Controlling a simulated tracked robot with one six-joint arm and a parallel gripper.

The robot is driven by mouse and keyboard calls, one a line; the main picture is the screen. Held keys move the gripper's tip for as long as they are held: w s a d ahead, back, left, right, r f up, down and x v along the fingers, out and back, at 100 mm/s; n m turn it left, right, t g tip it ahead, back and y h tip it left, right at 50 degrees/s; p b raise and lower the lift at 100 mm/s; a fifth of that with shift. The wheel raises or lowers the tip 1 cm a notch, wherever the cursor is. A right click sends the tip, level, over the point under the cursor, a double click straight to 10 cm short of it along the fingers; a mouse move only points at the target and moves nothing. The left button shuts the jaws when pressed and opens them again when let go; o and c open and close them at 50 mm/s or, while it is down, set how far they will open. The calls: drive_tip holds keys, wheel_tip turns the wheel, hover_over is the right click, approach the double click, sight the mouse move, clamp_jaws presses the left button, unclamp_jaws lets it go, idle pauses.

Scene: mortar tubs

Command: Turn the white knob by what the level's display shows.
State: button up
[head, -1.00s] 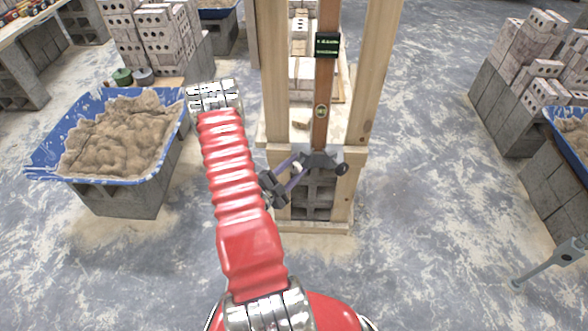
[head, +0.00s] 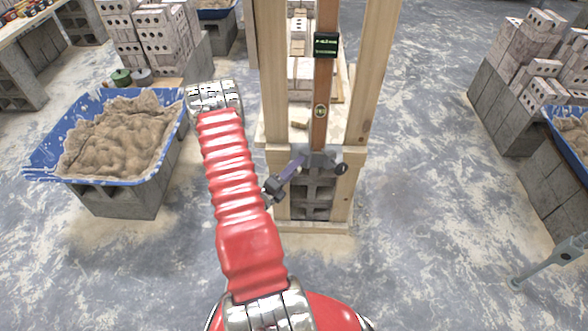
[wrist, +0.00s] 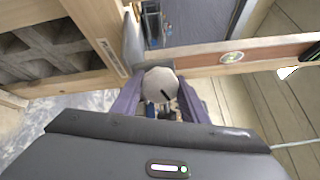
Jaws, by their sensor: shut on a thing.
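The white knob (wrist: 160,84) shows in the wrist view as a pale faceted disc with a short black mark, its line slanting to the lower right. My gripper (wrist: 160,100) has its purple fingers on both sides of it, shut on it. In the head view my gripper (head: 299,165) is at the level's lower end, one finger covering the knob. The brown level (head: 321,90) stands upright against a wooden frame, held by a grey bracket (head: 322,160). Its black display (head: 326,45) shows green characters too small to read. A round vial (head: 320,111) sits below the display.
Wooden posts (head: 372,70) flank the level, with hollow blocks behind. A blue tub (head: 37,165) of mortar stands on blocks at left, another blue tub (head: 566,130) at the right edge. A grey tool (head: 545,262) shows at lower right. The floor between is clear.

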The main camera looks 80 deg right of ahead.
drive_tip(key=m, duration=0.4)
drive_tip(key=shift+s+a+f, duration=0.1)
drive_tip(key=shift+s+f, duration=0.05)
drive_tip(key=shift+f, duration=0.1)
drive_tip(key=m, duration=0.8)
drive_tip(key=shift+m, duration=0.3)
drive_tip(key=m, duration=0.4)
drive_tip(key=shift+m, duration=0.3)
drive_tip(key=m, duration=0.4)
drive_tip(key=shift+r+m, duration=0.1)
drive_tip(key=shift+m, duration=0.2)
drive_tip(key=m, duration=0.3)
drive_tip(key=shift+m, duration=0.3)
drive_tip(key=m, duration=0.3)
drive_tip(key=shift+m, duration=2.2)
